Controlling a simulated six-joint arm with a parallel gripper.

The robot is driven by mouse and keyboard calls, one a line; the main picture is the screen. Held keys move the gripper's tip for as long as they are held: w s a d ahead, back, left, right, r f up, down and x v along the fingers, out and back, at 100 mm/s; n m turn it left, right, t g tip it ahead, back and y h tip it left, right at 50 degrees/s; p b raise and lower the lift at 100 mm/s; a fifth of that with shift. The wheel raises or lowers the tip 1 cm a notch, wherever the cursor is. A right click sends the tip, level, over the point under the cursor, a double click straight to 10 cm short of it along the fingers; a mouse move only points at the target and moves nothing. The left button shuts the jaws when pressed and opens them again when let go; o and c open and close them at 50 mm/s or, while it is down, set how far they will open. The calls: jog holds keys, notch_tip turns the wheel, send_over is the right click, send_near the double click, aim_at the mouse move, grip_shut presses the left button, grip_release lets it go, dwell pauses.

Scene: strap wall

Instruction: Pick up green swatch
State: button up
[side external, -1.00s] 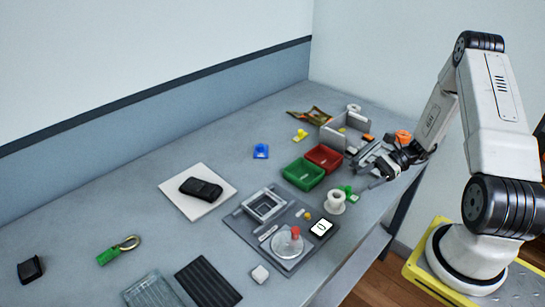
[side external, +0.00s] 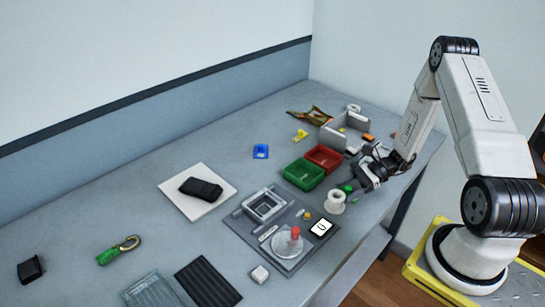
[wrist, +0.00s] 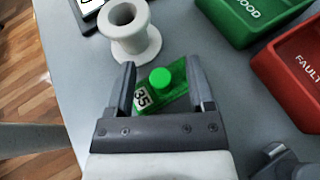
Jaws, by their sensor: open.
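The green swatch (wrist: 174,88) is a small green piece with a round green knob and a white label reading 35. In the wrist view it lies between the fingers of my gripper (wrist: 160,88), which is open, with the fingers on either side of it. I cannot tell whether they touch it. In the side view the swatch (side external: 347,188) shows only in part beside my gripper (side external: 362,184), next to the white spool.
A white spool (wrist: 130,32) stands close to the left finger. The green bin (wrist: 245,15) and red bin (wrist: 300,62) are to the right. The table edge is near on the left. A grey tray (side external: 250,232) with several parts lies beyond the spool.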

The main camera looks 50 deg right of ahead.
aim_at(348, 187)
jog(key=shift+a, duration=0.1)
dwell(0.4)
grip_shut()
jog(key=shift+r, duration=4.95)
